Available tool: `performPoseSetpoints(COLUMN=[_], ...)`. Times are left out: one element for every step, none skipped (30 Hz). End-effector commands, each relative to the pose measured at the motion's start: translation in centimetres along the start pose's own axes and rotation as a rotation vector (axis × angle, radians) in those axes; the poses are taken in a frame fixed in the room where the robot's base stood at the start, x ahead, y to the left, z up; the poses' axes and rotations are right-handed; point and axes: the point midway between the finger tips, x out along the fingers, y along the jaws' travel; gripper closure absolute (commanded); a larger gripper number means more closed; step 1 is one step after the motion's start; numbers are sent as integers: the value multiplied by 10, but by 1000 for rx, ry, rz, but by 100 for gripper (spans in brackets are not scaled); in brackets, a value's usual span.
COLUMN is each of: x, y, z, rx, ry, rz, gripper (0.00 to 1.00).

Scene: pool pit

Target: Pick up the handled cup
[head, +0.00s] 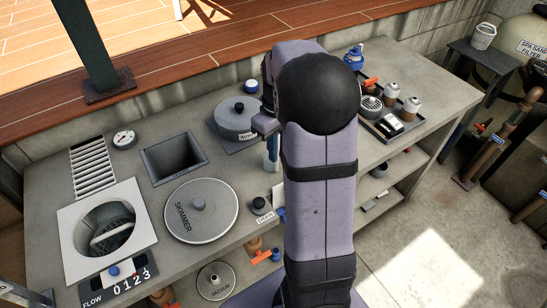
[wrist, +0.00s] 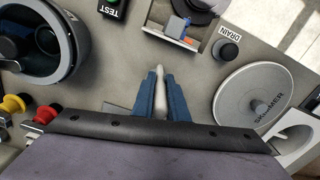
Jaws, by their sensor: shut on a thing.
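My gripper (wrist: 160,78) shows its two blue fingers in the wrist view, shut on a narrow pale thing (wrist: 160,98) between them. Only a slim strip of this thing shows, so I cannot tell from its shape whether it is the handled cup; no handle is clear. In the head view a small pale blue-white thing (head: 270,161) shows just left of my arm, below the wrist, and may be the same thing. My arm hides most of the gripper there. I cannot tell whether the held thing is clear of the counter.
The grey counter (head: 150,190) holds a round SKIMMER lid (head: 201,211), a square hole (head: 174,157), a grey round lidded pot (head: 237,118) and a small DRAIN knob (head: 259,205). A dark tray (head: 382,128) with several items lies right of my arm. A railing post stands behind left.

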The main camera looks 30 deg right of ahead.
Motion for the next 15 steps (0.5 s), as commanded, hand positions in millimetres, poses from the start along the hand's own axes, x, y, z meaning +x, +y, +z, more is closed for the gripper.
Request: performPoseSetpoints(x=[0, -1, -2, -3, -4, -7, -10, -13, -18, -22, -26, -33, -38, -43, -50], y=[0, 0, 0, 0, 1, 1, 1, 1, 1, 1, 1, 1, 1, 1, 1], z=[0, 0, 0, -1, -1, -1, -1, -1, -1, -1, -1, -1, -1, -1, -1], rx=[0, 0, 0, 0, 0, 0, 0, 0, 0, 0, 0, 0, 0, 0, 0], ry=[1, 1, 2, 2, 3, 4, 4, 4, 5, 4, 6, 5, 6, 6, 5], rz=[1, 1, 1, 2, 2, 3, 3, 3, 4, 3, 4, 4, 4, 5, 4], gripper=[100, 100, 100, 100, 100, 100, 100, 100, 100, 100, 100, 100, 100, 100, 100])
